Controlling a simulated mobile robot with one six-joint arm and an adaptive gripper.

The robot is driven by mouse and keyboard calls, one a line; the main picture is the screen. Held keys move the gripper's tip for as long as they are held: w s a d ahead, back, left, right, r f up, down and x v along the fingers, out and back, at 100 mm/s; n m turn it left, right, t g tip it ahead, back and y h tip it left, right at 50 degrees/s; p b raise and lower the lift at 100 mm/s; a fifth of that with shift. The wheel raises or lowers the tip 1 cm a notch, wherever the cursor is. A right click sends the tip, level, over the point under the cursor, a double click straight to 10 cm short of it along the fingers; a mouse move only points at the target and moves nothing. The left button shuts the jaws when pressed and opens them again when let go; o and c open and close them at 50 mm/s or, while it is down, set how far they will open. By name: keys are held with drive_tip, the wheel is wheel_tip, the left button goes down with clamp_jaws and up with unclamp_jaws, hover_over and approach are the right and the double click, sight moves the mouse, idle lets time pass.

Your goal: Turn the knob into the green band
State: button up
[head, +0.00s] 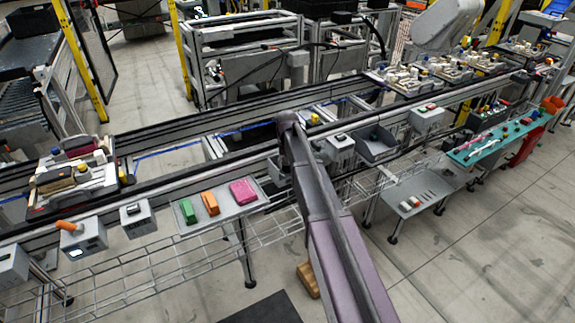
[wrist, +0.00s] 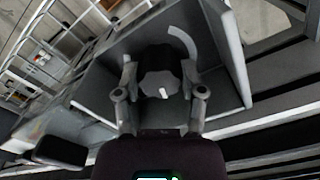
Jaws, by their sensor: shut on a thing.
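In the wrist view a dark round knob (wrist: 158,62) with a short white pointer mark sits on the face of a grey box (wrist: 228,55). The mark points toward the bottom of the picture. A pale arc band (wrist: 182,42) curves on the face at the knob's upper right; it looks whitish, and I cannot make out green on it. My gripper (wrist: 160,80) is shut on the knob, one finger on each side. In the head view my arm covers the knob and most of the gripper.
In the head view, green (head: 188,211), orange (head: 210,203) and pink (head: 242,191) blocks lie on a grey tray left of my arm. Other grey boxes (head: 138,219) line the conveyor rail. A loaded pallet (head: 75,190) stands at left. A brown block (head: 308,280) lies on the floor.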

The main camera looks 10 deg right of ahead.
drive_tip(key=m, duration=0.6)
idle(0.5)
drive_tip(key=o, duration=1.1)
drive_tip(key=shift+o, duration=0.2)
